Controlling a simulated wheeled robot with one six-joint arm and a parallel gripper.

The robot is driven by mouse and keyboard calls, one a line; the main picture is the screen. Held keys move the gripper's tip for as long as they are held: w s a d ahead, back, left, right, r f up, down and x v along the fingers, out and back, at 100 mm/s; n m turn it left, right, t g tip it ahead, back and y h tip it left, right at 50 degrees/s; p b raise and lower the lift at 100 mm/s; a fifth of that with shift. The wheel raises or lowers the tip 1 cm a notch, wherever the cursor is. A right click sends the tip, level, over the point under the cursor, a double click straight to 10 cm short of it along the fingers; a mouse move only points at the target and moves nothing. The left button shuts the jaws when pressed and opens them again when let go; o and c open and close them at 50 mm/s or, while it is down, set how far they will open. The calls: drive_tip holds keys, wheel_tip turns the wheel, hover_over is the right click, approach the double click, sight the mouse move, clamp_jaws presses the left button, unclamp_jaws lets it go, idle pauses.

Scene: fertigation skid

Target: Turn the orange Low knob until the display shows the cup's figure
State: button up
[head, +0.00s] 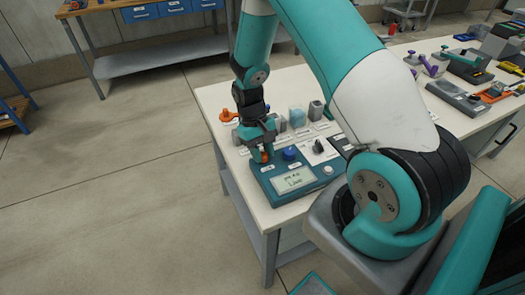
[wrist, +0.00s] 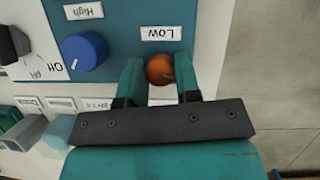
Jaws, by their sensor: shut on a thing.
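The orange Low knob (wrist: 160,70) sits on a teal panel beside its "Low" label (wrist: 161,33). My gripper (wrist: 160,80) is shut on this knob, one finger on each side of it in the wrist view. In the head view my gripper (head: 262,150) reaches down onto the panel's left side, and a little of the orange knob (head: 264,157) shows below it. The display (head: 293,179) is lit with dark characters too small to read surely. I cannot make out a cup with a figure.
A blue High knob (head: 290,153) stands right of the Low knob. A dark knob (head: 319,146) sits on a white plate further right. An orange item (head: 228,114) and several small containers stand behind the panel. Other equipment fills the table's right part.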

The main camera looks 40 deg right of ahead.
drive_tip(key=shift+w+n, duration=0.1)
drive_tip(key=shift+n, duration=0.4)
drive_tip(key=o, duration=0.9)
drive_tip(key=shift+r, duration=0.1)
drive_tip(key=a+b+v, duration=0.1)
drive_tip(key=v, duration=1.6)
drive_tip(key=shift+d+b, duration=0.2)
drive_tip(key=shift+b, duration=0.1)
drive_tip(key=shift+r, duration=0.15)
